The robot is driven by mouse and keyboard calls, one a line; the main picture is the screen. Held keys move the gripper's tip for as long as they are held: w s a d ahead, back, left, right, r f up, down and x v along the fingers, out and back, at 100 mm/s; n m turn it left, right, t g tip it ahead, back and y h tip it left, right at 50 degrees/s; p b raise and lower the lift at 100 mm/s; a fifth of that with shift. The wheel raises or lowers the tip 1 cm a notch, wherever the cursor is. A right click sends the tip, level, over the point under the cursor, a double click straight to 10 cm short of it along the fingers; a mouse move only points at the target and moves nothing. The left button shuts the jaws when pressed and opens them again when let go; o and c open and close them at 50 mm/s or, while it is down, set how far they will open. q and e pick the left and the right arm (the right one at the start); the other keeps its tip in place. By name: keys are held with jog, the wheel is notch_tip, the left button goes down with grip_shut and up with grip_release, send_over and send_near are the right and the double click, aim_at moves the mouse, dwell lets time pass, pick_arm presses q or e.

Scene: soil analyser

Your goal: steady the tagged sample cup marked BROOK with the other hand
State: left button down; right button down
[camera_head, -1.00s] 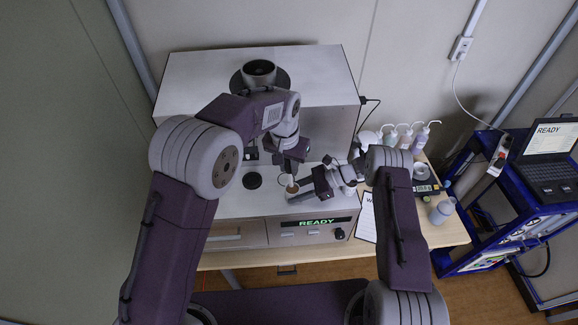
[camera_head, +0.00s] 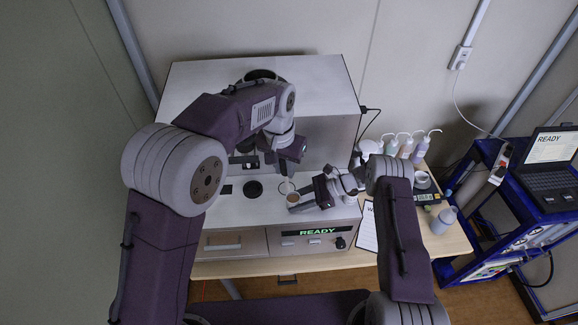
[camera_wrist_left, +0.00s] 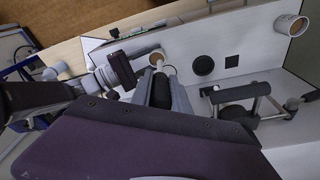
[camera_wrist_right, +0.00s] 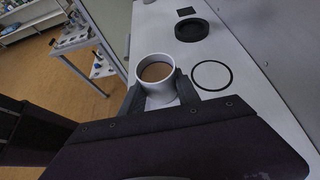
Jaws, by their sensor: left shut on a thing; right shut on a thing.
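A small white cup with brown contents (camera_head: 294,198) stands upright on the analyser's white ledge. Its brown top shows in the right wrist view (camera_wrist_right: 156,75), and no lettering on it is readable. My right gripper (camera_head: 303,203) is shut on the cup, one finger on each side of its wall. My left gripper (camera_head: 292,165) is a little above and behind the cup, apart from it.
A black ring outline (camera_wrist_right: 211,75) lies beside the cup, with a round black disc (camera_wrist_right: 191,29) beyond it. The analyser's front panel (camera_head: 310,238) reads READY. Several wash bottles (camera_head: 405,146) stand at the right, near a blue cart (camera_head: 520,215) with a laptop.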

pick_arm(q)
jog(key=s+a+r, duration=0.3)
jog(key=s+a, duration=0.1)
dwell(0.4)
jog(key=shift+s+a, duration=0.1)
pick_arm(e)
jog(key=c, duration=0.8)
grip_release()
jog(key=v, duration=1.2)
jog(key=shift+f, duration=0.1)
pick_arm(q)
jog(key=shift+f, duration=0.1)
